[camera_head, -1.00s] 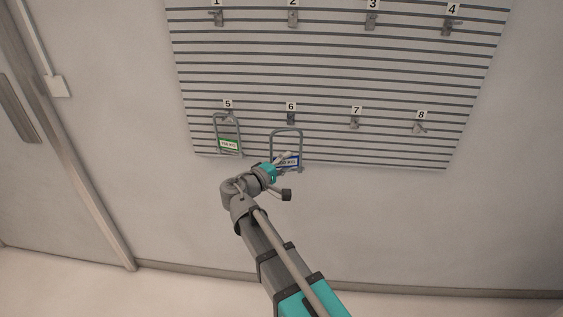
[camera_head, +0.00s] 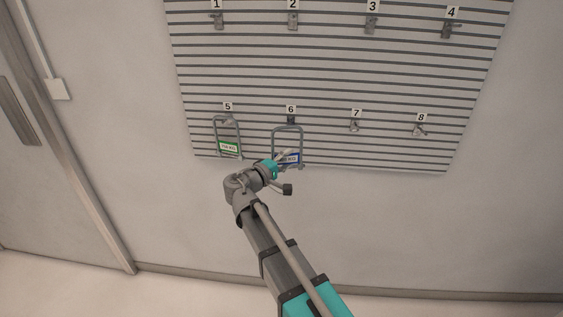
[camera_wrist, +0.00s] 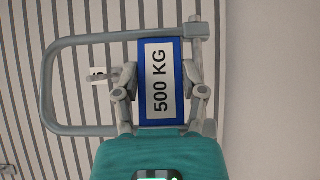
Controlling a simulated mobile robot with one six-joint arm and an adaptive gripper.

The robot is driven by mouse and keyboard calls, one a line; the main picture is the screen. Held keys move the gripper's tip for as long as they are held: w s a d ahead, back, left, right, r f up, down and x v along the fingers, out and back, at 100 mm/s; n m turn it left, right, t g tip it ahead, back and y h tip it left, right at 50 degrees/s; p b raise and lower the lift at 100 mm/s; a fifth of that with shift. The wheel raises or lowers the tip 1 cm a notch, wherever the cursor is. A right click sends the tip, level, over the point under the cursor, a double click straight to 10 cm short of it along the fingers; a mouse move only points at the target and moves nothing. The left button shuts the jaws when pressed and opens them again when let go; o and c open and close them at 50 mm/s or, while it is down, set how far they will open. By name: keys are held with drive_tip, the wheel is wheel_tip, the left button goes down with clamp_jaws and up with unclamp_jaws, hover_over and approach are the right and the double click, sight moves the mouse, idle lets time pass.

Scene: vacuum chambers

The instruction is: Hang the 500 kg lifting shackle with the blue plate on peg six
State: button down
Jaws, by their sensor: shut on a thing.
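The 500 kg shackle (camera_head: 301,141) is a grey bow with a blue-edged plate (camera_head: 292,158). In the wrist view the plate (camera_wrist: 161,82) reads "500 KG", and the grey bow (camera_wrist: 46,90) extends to the left. My gripper (camera_wrist: 160,88) is shut on the blue plate, one finger on each side. In the head view my gripper (camera_head: 284,160) is partly hidden beside the plate. Peg six (camera_head: 291,120) is under its number label, right at the top bar of the bow. I cannot tell whether the bow is around the peg or in front of it.
A shackle with a green plate (camera_head: 229,147) hangs at peg five, close on the left. Pegs seven (camera_head: 355,126) and eight (camera_head: 420,130) are bare on the right. The upper row of pegs, such as peg two (camera_head: 293,20), is bare too. A door (camera_head: 20,110) is at far left.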

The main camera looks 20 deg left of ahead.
drive_tip(key=w+a+f+b, duration=0.1)
drive_tip(key=w, duration=0.5)
drive_tip(key=shift+w+a, duration=0.15)
drive_tip(key=shift+a, duration=0.1)
idle(0.8)
drive_tip(key=shift+f, duration=0.2)
idle(0.6)
drive_tip(key=shift+c, duration=0.4)
unclamp_jaws()
drive_tip(key=v, duration=1.2)
drive_tip(key=shift+w+r, duration=0.1)
drive_tip(key=shift+d, duration=0.1)
